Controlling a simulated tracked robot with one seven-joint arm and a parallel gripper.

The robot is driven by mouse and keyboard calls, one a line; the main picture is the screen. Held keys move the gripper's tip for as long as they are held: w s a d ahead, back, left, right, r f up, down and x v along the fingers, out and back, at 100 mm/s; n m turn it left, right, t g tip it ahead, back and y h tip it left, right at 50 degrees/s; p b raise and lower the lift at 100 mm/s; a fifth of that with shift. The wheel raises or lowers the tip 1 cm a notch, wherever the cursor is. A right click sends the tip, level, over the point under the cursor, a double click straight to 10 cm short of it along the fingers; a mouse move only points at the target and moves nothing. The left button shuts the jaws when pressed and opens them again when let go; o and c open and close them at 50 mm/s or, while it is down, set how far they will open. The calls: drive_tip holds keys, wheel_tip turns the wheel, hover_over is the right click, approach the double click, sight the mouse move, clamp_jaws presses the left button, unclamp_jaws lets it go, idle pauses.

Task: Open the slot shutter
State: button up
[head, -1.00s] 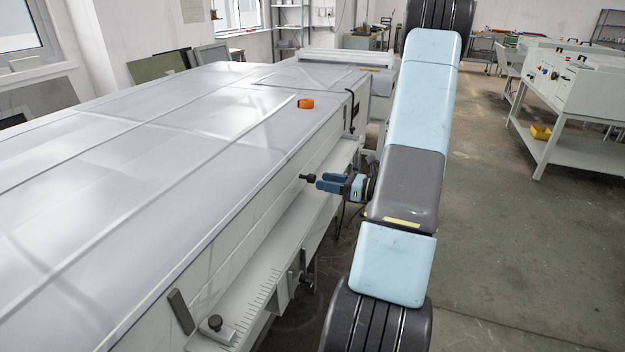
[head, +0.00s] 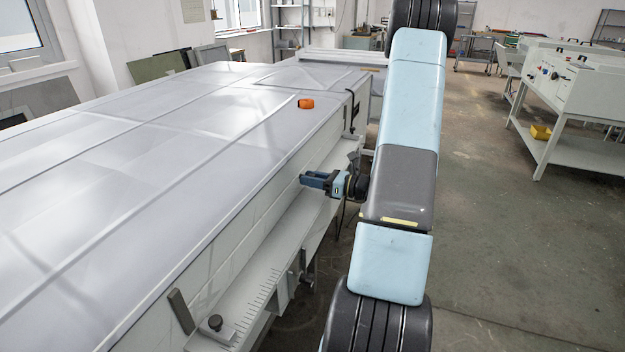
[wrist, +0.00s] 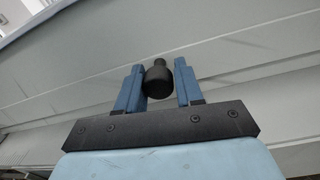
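A dark round knob (wrist: 158,80) on a short stem stands out from the pale side panel of the long plate machine (head: 215,262). My gripper (head: 306,179) reaches the panel from the right in the head view. In the wrist view, my gripper (wrist: 159,85) has its two blue fingers apart, one on each side of the knob. They look very close to it, and I see no clear grip. In the head view the knob is hidden by the fingers. I cannot make out the shutter's edges.
A pale ledge with a ruled scale (head: 262,290) runs below the panel. It carries a dark knob (head: 215,322), with a dark handle (head: 181,311) beside it. An orange button (head: 306,103) sits on the machine top. Open floor (head: 510,250) lies to the right.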

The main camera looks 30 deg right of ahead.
clamp_jaws()
drive_tip(key=shift+d+r, duration=0.1)
drive_tip(key=shift+r, duration=2.15)
drive_tip(key=shift+o, duration=2.2)
unclamp_jaws()
drive_tip(key=shift+f, duration=0.1)
drive_tip(key=v, duration=1.3)
drive_tip(key=shift+s+d, duration=0.2)
drive_tip(key=shift+s, duration=0.1)
